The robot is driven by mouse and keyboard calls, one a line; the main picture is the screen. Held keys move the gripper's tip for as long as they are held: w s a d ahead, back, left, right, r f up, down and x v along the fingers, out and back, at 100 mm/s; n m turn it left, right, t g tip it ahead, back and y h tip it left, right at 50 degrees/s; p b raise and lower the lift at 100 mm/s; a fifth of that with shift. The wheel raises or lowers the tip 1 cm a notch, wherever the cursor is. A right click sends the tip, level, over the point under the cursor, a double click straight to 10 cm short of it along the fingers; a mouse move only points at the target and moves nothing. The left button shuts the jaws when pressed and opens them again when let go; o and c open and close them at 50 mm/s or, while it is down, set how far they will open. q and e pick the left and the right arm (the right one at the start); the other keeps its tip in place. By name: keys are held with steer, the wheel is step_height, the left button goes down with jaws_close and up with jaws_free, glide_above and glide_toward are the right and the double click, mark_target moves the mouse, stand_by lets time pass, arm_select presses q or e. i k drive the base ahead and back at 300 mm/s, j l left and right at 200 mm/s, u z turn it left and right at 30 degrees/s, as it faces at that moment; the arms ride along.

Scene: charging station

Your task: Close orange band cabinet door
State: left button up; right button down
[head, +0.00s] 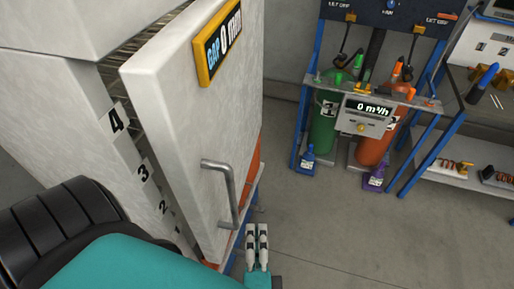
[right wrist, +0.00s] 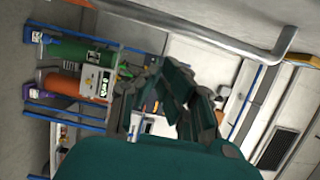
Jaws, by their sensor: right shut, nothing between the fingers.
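The white cabinet door (head: 180,120) stands slightly ajar in the head view, with a dark gap along its left edge. A metal bar handle (head: 233,190) is on its lower right, and a display reading "GAP 0 mm" (head: 222,48) is at its top. In the right wrist view the handle (right wrist: 200,33) crosses above the fingers. My left gripper is not in view.
Numbered labels (head: 117,120) run down the cabinet edge by the gap. Green (head: 322,135) and orange (head: 376,140) cylinders stand in a blue-framed rack at the back right. A workbench (head: 470,125) is at the far right. The floor (head: 350,230) between is clear.

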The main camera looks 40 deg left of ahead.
mark_target(203, 140)
steer(key=k+l, duration=0.7)
